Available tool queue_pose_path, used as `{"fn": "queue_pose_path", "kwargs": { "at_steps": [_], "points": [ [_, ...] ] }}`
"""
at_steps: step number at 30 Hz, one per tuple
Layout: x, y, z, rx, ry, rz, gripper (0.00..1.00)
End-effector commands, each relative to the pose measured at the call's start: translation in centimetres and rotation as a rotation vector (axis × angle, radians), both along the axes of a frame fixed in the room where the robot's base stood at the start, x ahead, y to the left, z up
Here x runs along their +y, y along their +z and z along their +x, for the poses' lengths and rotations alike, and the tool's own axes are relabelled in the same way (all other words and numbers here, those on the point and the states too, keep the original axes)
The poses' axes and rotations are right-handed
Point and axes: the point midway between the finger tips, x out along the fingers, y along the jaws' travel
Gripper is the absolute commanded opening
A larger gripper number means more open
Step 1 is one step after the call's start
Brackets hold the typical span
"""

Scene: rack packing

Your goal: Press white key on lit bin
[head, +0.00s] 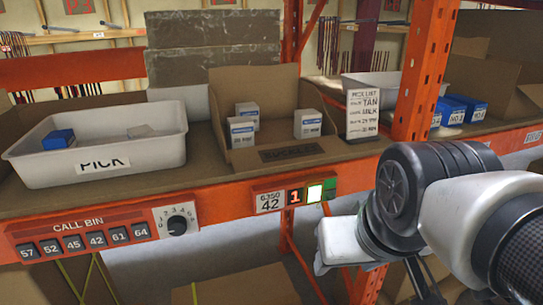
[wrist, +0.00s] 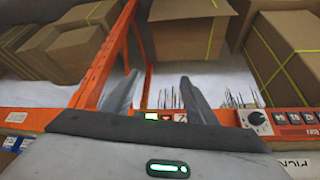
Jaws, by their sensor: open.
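Above the strip stands a cardboard bin (head: 222,112) holding several small white-and-blue boxes. In the wrist view my gripper (wrist: 158,93) is open and empty, its fingers spread. The small lit panel (wrist: 165,117) shows there past the gripper's edge, partly covered. In the head view my arm is right of the keys; the fingertips cannot be made out.
A white PICK tray (head: 100,178) with a blue box stands at left. A call-bin panel (head: 85,237) with number keys and a dial (head: 177,222) is on the beam. An orange upright (head: 425,70) rises behind my arm. Cardboard boxes (wrist: 190,25) lie below the shelf.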

Motion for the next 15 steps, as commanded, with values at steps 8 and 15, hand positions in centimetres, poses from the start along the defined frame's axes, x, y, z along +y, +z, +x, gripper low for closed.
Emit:
{"fn": "queue_pose_path", "kwargs": {
  "at_steps": [8,15],
  "points": [
    [0.0,0.0,0.0,0.0,0.0,0.0,0.04],
    [0.0,0.0,0.0,0.0,0.0,0.0,0.0]
  ]
}}
